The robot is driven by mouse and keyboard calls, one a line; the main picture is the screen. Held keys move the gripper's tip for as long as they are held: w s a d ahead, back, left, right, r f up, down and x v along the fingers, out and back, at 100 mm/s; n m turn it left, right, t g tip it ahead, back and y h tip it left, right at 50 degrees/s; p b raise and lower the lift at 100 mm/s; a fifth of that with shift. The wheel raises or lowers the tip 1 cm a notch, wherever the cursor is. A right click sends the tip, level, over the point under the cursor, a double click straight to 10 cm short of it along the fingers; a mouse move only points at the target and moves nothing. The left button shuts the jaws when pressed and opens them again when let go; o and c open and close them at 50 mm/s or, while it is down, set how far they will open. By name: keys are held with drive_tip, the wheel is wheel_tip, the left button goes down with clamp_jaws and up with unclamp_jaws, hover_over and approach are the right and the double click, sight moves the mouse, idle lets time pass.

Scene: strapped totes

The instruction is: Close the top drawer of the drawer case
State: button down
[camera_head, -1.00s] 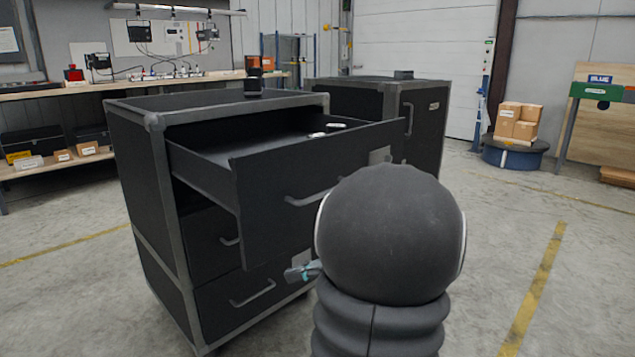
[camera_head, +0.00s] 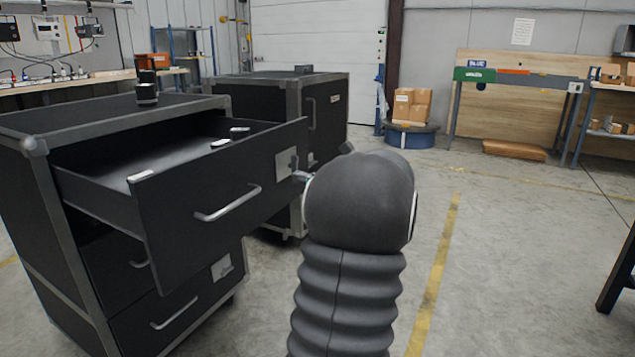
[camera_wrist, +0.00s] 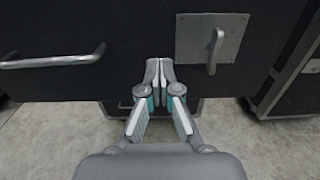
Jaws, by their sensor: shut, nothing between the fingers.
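The black drawer case (camera_head: 45,235) with grey edges stands at the left in the head view. Its top drawer (camera_head: 180,215) is pulled well out, with a bar handle on its front and a metal latch plate at the right end. In the wrist view the drawer front (camera_wrist: 130,30) fills the top, with the handle (camera_wrist: 60,59) at left and the latch plate (camera_wrist: 212,38) at right. My gripper (camera_wrist: 160,65) is shut and empty, its tips at the lower part of the drawer front. Contact cannot be told. In the head view my arm hides most of the gripper (camera_head: 301,177).
Small pale items (camera_head: 222,142) lie in the drawer. A dark cylinder (camera_head: 146,92) stands on the case top. A second black case (camera_head: 320,105) stands close behind. Open floor (camera_head: 500,270) lies to the right, with a dark table leg at the far right edge.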

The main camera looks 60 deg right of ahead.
sight(270, 171)
drive_tip(key=w, duration=0.7)
drive_tip(key=shift+a, duration=0.3)
drive_tip(key=shift+w, duration=0.15)
